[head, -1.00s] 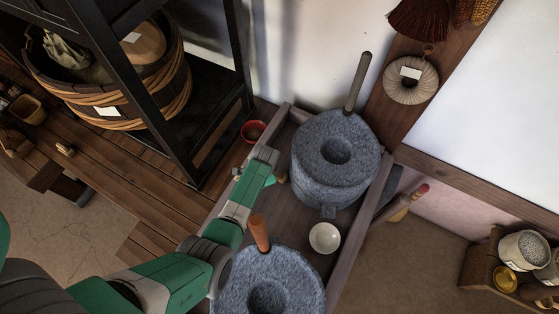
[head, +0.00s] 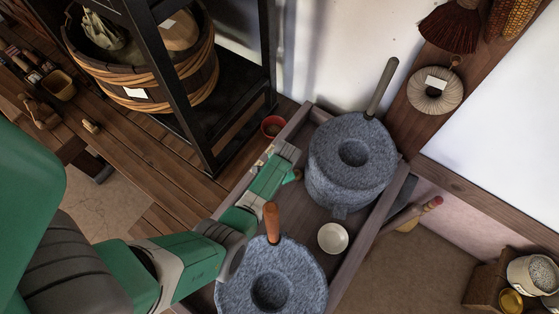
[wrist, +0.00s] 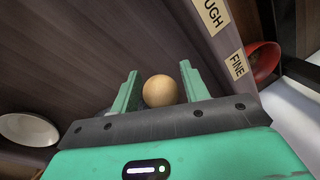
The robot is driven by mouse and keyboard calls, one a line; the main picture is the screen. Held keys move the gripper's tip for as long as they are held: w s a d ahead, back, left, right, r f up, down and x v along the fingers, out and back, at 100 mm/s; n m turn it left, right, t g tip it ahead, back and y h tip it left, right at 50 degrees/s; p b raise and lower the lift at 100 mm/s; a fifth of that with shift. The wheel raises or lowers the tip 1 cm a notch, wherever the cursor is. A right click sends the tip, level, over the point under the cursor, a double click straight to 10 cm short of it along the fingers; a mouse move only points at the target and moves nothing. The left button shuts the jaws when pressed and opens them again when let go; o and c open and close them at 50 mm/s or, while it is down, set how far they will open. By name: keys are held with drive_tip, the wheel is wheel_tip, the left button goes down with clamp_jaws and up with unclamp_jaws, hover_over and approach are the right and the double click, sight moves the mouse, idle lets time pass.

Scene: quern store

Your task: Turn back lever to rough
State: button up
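The back quern (head: 335,185) is a grey stone mill in a wooden trough. A round tan knob (wrist: 160,91), which looks like its lever's end, shows in the wrist view; it is a small spot left of the quern in the head view (head: 297,175). My gripper (wrist: 160,85) is open, with one green finger on each side of the knob and narrow gaps showing. In the wrist view a label ending "UGH" (wrist: 213,14) and a "FINE" label (wrist: 237,64) sit on the trough edge. The knob lies nearer "FINE". The lever's shaft is hidden.
A front quern (head: 300,270) with an orange-brown handle (head: 272,222) stands near my forearm. A white bowl (head: 333,238) sits between the querns. A red bowl (head: 272,127) stands just outside the trough. A black shelf frame (head: 190,110) rises at the left.

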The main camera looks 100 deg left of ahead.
drive_tip(key=shift+o, duration=0.3)
drive_tip(key=r+p, duration=0.1)
drive_tip(key=r, duration=0.1)
drive_tip(key=r+p, duration=0.1)
drive_tip(key=r, duration=0.2)
drive_tip(key=w+d+r+p, duration=0.1)
drive_tip(key=r+p, duration=0.1)
drive_tip(key=shift+d+r, duration=0.1)
drive_tip(key=shift+r, duration=0.25)
